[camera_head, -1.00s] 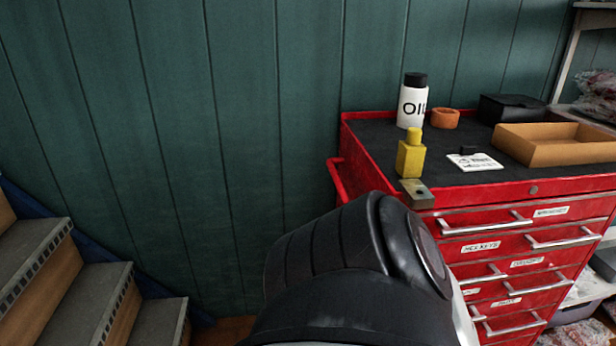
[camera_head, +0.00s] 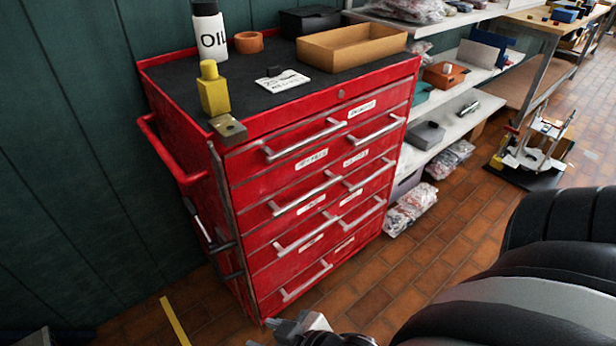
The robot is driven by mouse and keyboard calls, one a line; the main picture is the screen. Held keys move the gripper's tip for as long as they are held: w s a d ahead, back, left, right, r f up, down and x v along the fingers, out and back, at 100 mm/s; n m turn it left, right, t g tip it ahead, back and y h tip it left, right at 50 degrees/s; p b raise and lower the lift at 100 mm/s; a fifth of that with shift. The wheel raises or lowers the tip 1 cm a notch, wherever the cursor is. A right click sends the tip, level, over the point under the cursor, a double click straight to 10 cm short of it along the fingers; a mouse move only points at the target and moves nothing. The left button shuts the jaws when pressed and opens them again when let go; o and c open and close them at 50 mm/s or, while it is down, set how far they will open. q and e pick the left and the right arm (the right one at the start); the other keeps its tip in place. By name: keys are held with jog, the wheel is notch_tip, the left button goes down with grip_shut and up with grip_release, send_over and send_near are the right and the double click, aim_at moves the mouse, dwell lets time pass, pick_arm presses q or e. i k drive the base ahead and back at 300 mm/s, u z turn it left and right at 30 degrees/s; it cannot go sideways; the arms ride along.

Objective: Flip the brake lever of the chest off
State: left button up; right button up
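The red tool chest (camera_head: 178,140) stands against the green wall, its labelled drawers shut. On its left side, below the red side handle (camera_head: 163,155), is a slim grey bar (camera_head: 200,226) with a dark peg (camera_head: 224,246) at its lower end. This may be the brake lever, but I cannot tell for certain or read its position. A grey-white part, possibly my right gripper (camera_head: 300,326), shows at the bottom edge before the chest's foot, apart from the bar. Its fingers are not clear. My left gripper is not in view.
An oil bottle (camera_head: 209,36), yellow bottle (camera_head: 213,92), orange ring (camera_head: 248,42) and brown tray (camera_head: 350,46) are on the chest top. White shelves (camera_head: 455,120) stand right of it. A yellow strip (camera_head: 174,320) lies on the floor at left.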

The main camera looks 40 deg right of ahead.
aim_at(187, 201)
jog(key=z, duration=0.9)
jog(key=k, duration=0.85)
jog(key=z, duration=0.65)
jog(key=k, duration=0.45)
jog(key=u, duration=0.9)
jog(key=i, duration=1.5)
jog(key=z, duration=0.6)
jog(key=i, duration=0.65)
jog(key=z, duration=0.05)
